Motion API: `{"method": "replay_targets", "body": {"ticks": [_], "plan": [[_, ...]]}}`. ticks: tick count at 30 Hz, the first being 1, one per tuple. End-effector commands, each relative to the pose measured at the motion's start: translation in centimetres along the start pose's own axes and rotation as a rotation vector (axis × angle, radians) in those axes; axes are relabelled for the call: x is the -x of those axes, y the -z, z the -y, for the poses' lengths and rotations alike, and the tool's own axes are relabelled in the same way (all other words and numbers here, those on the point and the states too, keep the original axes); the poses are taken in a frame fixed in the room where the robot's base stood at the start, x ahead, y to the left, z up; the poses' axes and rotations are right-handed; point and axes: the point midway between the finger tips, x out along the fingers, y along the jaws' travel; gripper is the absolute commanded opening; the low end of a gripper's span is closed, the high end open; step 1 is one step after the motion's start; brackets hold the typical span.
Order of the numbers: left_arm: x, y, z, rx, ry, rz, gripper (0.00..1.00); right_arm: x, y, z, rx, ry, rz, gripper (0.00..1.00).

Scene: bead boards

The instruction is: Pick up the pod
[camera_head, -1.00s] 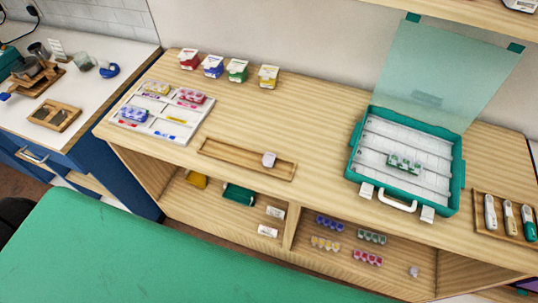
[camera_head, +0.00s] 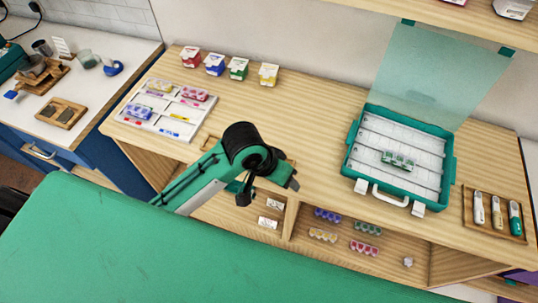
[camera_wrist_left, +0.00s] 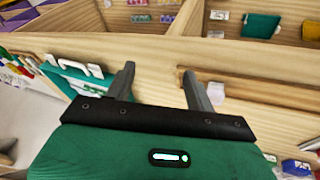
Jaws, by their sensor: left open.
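A small pale pod (camera_wrist_left: 216,90) sits at the end of the shallow wooden tray (camera_wrist_left: 262,97) in the left wrist view, just right of one finger. In the head view my arm covers the pod and most of the tray. My left gripper (camera_wrist_left: 159,68) is open, with nothing between its fingers, which point over the counter's front edge. In the head view the left gripper (camera_head: 290,181) hangs in front of the tray area. Another small pale piece (camera_head: 408,262) lies on the lower shelf at right. My right gripper is not in view.
An open teal case (camera_head: 350,165) with a green bead strip (camera_head: 397,160) stands right on the counter. A white sorting board (camera_head: 160,123) and several small boxes (camera_head: 215,65) are at left and back. Colored strips (camera_head: 323,235) lie on the lower shelf. The counter middle is mostly clear.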

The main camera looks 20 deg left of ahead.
Motion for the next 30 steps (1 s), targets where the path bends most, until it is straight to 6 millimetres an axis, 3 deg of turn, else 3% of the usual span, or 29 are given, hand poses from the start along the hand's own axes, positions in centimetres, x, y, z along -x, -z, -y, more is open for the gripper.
{"method": "replay_targets", "body": {"ticks": [1, 8, 18, 25, 30], "plan": [[0.3, 1.2, -0.1, -0.009, 0.008, 0.014, 0.55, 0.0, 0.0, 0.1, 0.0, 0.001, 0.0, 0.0], [1.4, 4.3, 0.4, 0.02, 0.064, 0.12, 0.55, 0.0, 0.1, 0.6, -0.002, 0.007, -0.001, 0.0], [5.1, 8.3, 4.3, 0.169, 0.247, 0.246, 0.55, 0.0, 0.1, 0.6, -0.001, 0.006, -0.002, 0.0], [7.0, 9.5, 6.1, 0.252, 0.321, 0.277, 0.55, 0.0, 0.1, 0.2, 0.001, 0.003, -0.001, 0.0], [6.0, 9.2, 6.8, 0.269, 0.332, 0.286, 0.55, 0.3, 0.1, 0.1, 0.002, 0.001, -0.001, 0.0]]}}
